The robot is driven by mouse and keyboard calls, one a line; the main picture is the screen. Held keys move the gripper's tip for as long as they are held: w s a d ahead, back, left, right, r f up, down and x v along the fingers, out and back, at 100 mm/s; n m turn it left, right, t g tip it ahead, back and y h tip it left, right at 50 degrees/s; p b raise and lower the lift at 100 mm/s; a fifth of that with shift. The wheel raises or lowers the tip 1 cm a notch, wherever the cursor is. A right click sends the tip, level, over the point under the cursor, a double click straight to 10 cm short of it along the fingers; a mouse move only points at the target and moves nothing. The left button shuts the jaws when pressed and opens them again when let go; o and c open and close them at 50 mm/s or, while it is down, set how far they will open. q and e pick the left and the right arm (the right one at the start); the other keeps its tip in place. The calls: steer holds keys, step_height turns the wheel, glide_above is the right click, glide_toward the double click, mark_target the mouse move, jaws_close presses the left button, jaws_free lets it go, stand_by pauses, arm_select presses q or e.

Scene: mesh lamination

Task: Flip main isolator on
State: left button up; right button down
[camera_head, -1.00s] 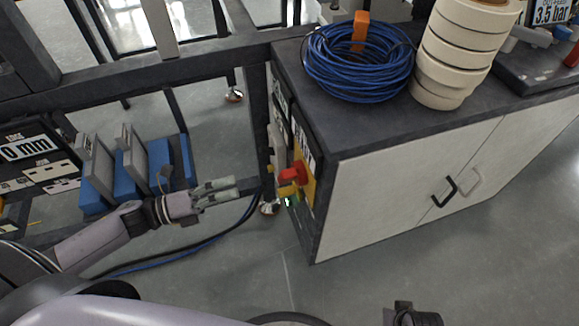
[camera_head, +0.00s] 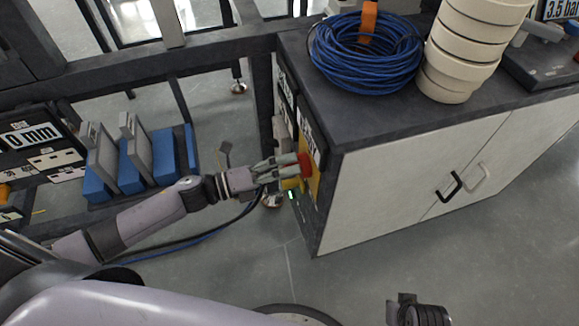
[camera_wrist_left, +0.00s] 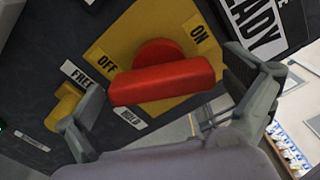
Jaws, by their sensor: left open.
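The main isolator has a red handle (camera_wrist_left: 160,80) on a yellow plate (camera_wrist_left: 110,46) in the left wrist view, with OFF at the plate's upper left and ON at its upper right. The handle's bar lies nearly level across that view. In the head view the red handle (camera_head: 305,162) is on the cabinet's left side, partly hidden by my left gripper (camera_head: 294,166). That gripper is open. Its fingers (camera_wrist_left: 165,72) stand on either side of the handle in the wrist view, apart from it as far as I can see. The fingers of my right gripper do not show.
A small yellow part (camera_wrist_left: 65,104) beside a FREE label is near the left finger. The cabinet (camera_head: 410,180) carries a blue hose coil (camera_head: 365,60) and a stack of cream rolls (camera_head: 465,50). A dark frame beam (camera_head: 160,67) runs left of it. Open floor lies in front.

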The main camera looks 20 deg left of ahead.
arm_select(q)
steer(key=c, duration=1.1)
steer(key=shift+c, duration=0.3)
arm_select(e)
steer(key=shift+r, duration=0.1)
arm_select(q)
steer(key=n+p, duration=0.3)
steer(key=n, duration=0.2)
steer(key=shift+p, duration=0.3)
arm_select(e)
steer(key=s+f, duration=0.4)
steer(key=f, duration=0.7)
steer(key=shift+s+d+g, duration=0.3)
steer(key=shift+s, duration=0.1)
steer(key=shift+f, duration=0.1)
arm_select(q)
steer(key=o, duration=1.2)
steer(key=shift+c, duration=0.2)
